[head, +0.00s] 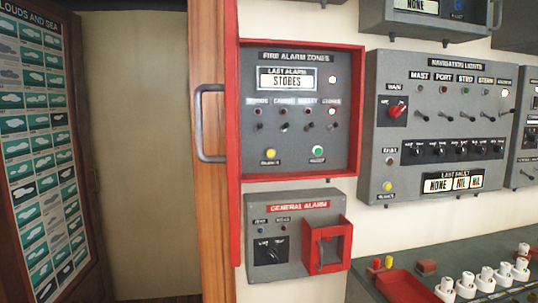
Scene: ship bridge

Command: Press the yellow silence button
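A yellow button (270,153) is at the lower left of the grey fire alarm zones panel (300,172), beside a green button (318,151). A second yellow button (387,186) is at the lower left of the navigation lights panel (400,75). The small labels under both yellow buttons are too blurred to read for sure. The fire alarm panel sits in a red frame and its display (288,78) reads "LAST ALARM STORES". My gripper is not in view.
A general alarm box (295,262) with a red guard (346,243) hangs below the fire alarm panel. A grey door handle (199,124) stands out on the left. A console (450,257) with white knobs and a red tray (407,287) fills the lower right.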

